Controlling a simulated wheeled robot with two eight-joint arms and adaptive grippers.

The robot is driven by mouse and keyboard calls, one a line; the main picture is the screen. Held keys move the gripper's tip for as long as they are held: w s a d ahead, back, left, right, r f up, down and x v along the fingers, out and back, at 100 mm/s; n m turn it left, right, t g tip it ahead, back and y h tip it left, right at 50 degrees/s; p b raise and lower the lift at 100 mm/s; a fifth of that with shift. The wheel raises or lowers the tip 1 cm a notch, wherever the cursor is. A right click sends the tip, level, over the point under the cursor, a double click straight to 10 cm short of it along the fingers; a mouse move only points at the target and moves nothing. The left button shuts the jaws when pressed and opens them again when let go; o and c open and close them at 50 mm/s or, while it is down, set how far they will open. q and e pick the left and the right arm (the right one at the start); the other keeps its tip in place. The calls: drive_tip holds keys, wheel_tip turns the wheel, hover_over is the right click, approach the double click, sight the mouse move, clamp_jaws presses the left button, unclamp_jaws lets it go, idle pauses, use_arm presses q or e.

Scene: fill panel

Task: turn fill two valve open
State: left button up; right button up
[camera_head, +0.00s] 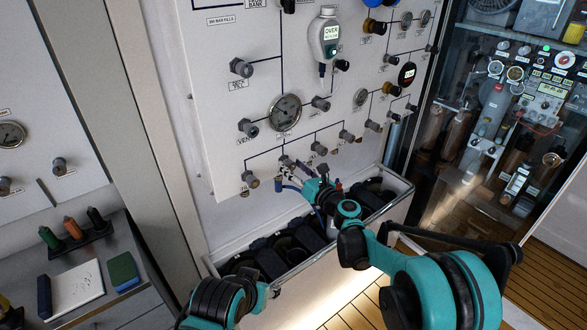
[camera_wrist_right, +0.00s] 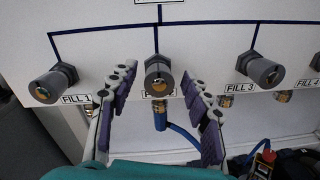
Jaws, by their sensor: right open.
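The fill two valve (camera_wrist_right: 158,75) is a grey round knob with a brass centre, in the middle of the right wrist view. Its label below is mostly hidden. My right gripper (camera_wrist_right: 158,88) is open, with one purple-padded finger on each side of this knob. Gaps show between the fingers and the knob, so it is not gripped. In the head view the right gripper (camera_head: 296,172) is at the panel's lower row, in front of the fill two knob (camera_head: 286,162), which it partly covers.
The fill 1 knob (camera_wrist_right: 54,84) and fill 3 knob (camera_wrist_right: 262,70) stand to either side, clear of the fingers. A blue hose (camera_wrist_right: 183,134) hangs below the middle knob. A bin (camera_head: 292,262) with dark contents runs along the panel's foot.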

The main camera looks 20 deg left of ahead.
drive_tip(key=shift+c, duration=0.4)
clamp_jaws()
drive_tip(key=shift+n, duration=0.3)
